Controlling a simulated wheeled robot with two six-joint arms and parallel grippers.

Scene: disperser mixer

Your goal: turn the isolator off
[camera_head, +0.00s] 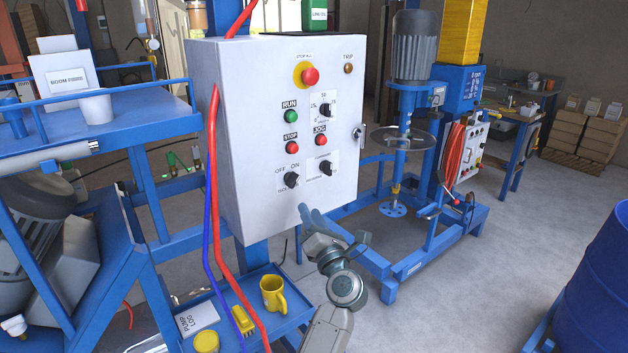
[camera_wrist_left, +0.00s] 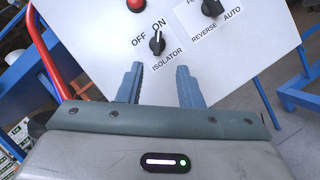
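The isolator is a black rotary knob (camera_head: 291,180) low on the left of the white control box door, with OFF and ON printed above it. In the left wrist view the isolator knob (camera_wrist_left: 157,42) stands just beyond my fingertips, and its pointer appears to be toward ON. My left gripper (camera_head: 309,213) is below and slightly right of the knob in the head view. Its two blue-grey fingers (camera_wrist_left: 160,70) are apart in the left wrist view, with nothing between them. They appear clear of the knob. My right gripper is in neither view.
Another black knob (camera_head: 326,168) is right of the isolator; the red STOP button (camera_head: 292,147) is above. Red and blue cables (camera_head: 213,200) hang along the box's left side. A blue tray (camera_head: 290,316) with a yellow mug (camera_head: 273,294) is below. The mixer (camera_head: 408,140) stands right.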

